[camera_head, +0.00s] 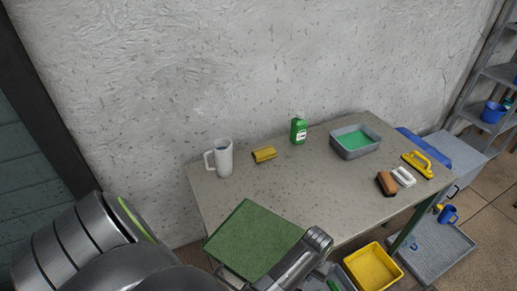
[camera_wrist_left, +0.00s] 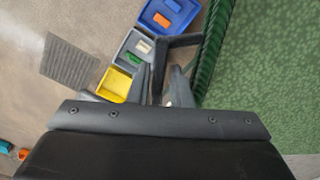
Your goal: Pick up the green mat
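The green mat (camera_head: 252,240) is a flat, square piece overlapping the table's front left part in the head view. I cannot tell what supports its front corner. In the left wrist view the mat (camera_wrist_left: 260,75) fills the right side, with its ribbed edge close beside the fingers. My left arm comes in from the lower left, and its end is beside the mat's right edge. My left gripper (camera_wrist_left: 164,75) shows two fingers with a gap between them; the mat is to their right, not visibly between them. My right gripper is not in view.
The table (camera_head: 290,185) holds a white mug (camera_head: 224,158), yellow sponge (camera_head: 264,155), green bottle (camera_head: 298,130), grey basin (camera_head: 355,152) of green liquid and brushes (camera_head: 387,183) at the right. A yellow tray (camera_head: 372,270) stands on the floor in front. A wall is behind.

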